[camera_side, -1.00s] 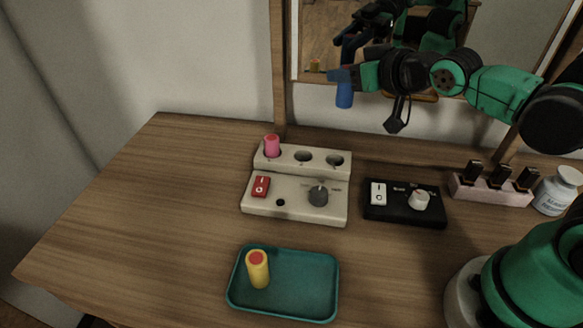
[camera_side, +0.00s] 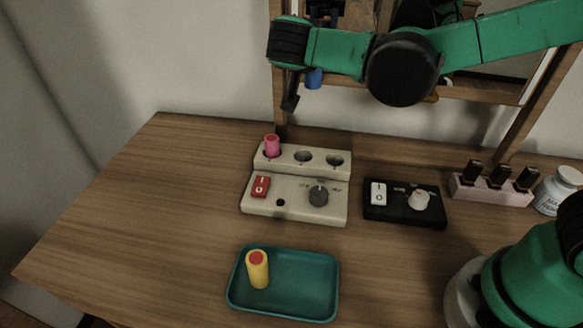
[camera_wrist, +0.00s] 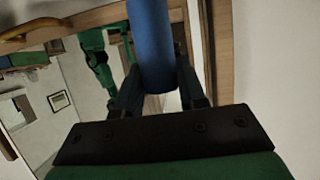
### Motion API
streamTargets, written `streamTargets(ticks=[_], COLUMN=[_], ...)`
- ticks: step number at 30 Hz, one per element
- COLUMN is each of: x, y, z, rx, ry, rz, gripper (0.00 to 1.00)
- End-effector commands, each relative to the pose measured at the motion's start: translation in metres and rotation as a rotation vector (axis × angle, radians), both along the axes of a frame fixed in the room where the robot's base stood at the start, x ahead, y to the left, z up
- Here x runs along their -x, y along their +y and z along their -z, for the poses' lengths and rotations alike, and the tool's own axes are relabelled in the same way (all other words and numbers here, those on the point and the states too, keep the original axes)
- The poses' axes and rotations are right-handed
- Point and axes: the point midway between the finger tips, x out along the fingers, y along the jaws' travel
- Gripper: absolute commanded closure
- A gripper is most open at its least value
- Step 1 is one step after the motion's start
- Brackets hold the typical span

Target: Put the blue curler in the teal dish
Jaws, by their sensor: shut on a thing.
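The blue curler (camera_wrist: 153,45) is held between the fingers of my gripper (camera_wrist: 158,88) in the wrist view. In the side view, part of the blue curler (camera_side: 314,79) shows below my arm, high in front of the mirror; the fingers there are mostly hidden behind the arm. The teal dish (camera_side: 310,284) lies on the table at the front, well below and apart from my gripper. A yellow curler (camera_side: 257,269) with a red top stands in the dish's left part. The right part of the dish is bare.
A cream heater (camera_side: 295,208) behind the dish holds a pink curler (camera_side: 272,146) in its left hole; two holes are empty. Right of it are a black control box (camera_side: 404,212), a pink rack with dark bottles (camera_side: 492,190) and a white jar (camera_side: 557,192). The left table is clear.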

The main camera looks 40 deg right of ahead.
Motion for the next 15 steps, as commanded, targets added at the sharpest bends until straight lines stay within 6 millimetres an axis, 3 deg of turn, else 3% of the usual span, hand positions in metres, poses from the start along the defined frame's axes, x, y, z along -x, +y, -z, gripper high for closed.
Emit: streamTargets(ticks=[6,15], x=[-0.001,0.000], y=[0.013,0.015], z=[-0.025,-0.030], rx=[-0.002,-0.002], ry=[0.001,0.002], rz=[0.173,0.203], gripper=[1.00,1.00])
